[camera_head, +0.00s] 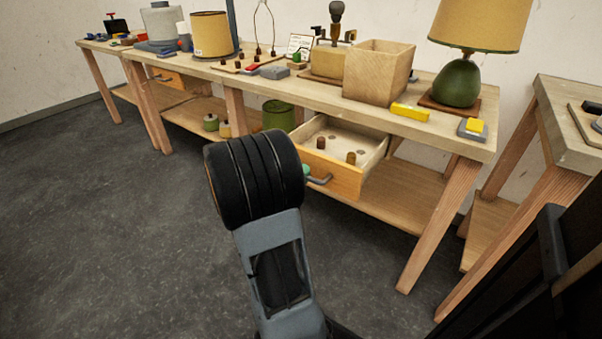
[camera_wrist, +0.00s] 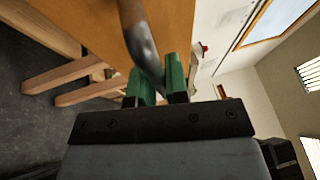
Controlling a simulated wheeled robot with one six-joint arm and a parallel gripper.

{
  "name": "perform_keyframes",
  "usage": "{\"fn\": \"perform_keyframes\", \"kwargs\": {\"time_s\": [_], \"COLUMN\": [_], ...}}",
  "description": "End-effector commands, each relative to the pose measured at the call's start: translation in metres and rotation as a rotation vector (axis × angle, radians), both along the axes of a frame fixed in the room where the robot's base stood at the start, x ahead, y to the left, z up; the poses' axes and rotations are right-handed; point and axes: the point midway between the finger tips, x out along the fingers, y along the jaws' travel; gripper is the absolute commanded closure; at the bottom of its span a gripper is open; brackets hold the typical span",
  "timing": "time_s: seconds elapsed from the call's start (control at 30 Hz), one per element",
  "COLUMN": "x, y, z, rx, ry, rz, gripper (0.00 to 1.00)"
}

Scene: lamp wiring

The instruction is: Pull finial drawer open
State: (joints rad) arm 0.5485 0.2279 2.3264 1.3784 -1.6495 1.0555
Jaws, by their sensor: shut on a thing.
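The finial drawer (camera_head: 336,174) sticks out open from under the long workbench in the head view. It has an orange-tan front, a pale inside and a few dark brown finials (camera_head: 351,158) in it. Its grey bar handle (camera_head: 320,181) is on the front. In the wrist view the handle (camera_wrist: 139,42) runs down between the green fingertips of my gripper (camera_wrist: 158,88). The gripper is shut on the handle. In the head view my arm hides most of the gripper; a bit of green fingertip shows at the handle.
The workbench top (camera_head: 300,88) carries a wooden box (camera_head: 378,72), a green lamp (camera_head: 458,82), a yellow block (camera_head: 410,112) and a tan shade (camera_head: 210,35). A lower shelf (camera_head: 400,195) runs beneath the drawer. Another bench (camera_head: 560,120) stands at right. The grey floor at left is clear.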

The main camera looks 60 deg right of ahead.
Motion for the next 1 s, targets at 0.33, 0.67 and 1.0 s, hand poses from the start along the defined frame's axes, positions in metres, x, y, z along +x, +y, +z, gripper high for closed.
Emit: {"fn": "perform_keyframes", "kwargs": {"time_s": [0.33,0.67,1.0], "x": [-0.001,0.000,0.015], "y": [0.000,0.000,0.029], "z": [-0.001,0.000,-0.005], "rx": [0.002,0.000,0.001], "ry": [0.001,0.000,0.003], "rz": [-0.004,0.000,0.006], "gripper": [0.76,0.60,0.60]}}
